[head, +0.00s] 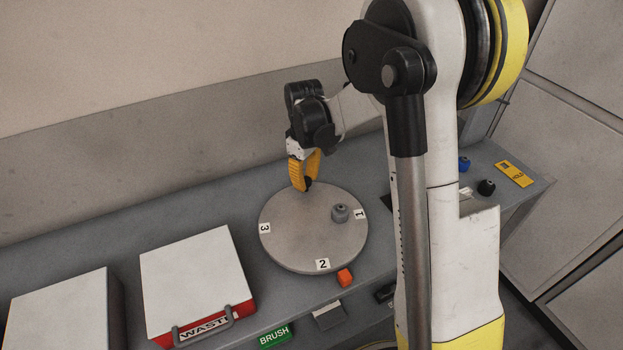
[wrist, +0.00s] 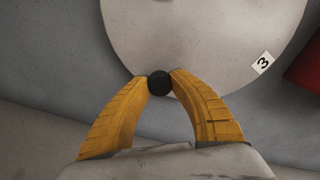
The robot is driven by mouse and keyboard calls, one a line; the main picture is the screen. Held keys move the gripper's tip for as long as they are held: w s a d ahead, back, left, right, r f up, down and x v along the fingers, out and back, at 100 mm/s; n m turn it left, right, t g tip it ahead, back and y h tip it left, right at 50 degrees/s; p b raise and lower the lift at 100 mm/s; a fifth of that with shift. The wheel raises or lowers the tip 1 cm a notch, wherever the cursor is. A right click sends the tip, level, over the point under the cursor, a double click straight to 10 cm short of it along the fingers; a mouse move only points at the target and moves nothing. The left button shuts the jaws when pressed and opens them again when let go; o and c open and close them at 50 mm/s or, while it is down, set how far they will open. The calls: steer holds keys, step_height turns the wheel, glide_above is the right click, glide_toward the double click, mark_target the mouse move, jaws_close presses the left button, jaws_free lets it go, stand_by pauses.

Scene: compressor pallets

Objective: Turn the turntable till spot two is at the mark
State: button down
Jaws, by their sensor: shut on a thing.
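The round grey turntable (head: 295,232) lies on the bench with white labels 1 (head: 359,214), 2 (head: 323,265) and 3 (head: 265,228) near its rim. Label 2 is at the front. An orange block (head: 344,277), which looks like the mark, is beside the front rim, a little right of label 2. A grey round part (head: 340,213) sits on the disc by label 1. My gripper (head: 305,184) is at the back rim, its yellow fingers shut on a black knob (wrist: 159,83). In the wrist view label 3 (wrist: 263,62) is to the right.
A red bin (head: 241,309) marked WASTE with a white lid (head: 190,265) is left of the turntable, and a grey box (head: 60,312) is farther left. A green BRUSH label (head: 274,337) is on the front edge. Blue (head: 463,163) and black (head: 486,187) parts are at right.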

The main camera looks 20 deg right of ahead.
steer(key=shift+w+a+n, duration=0.15)
steer(key=shift+a+n, duration=1.2)
steer(key=shift+n, duration=0.05)
steer(key=shift+a, duration=0.1)
steer(key=c, duration=1.1)
jaws_free()
step_height(320, 180, up, 12)
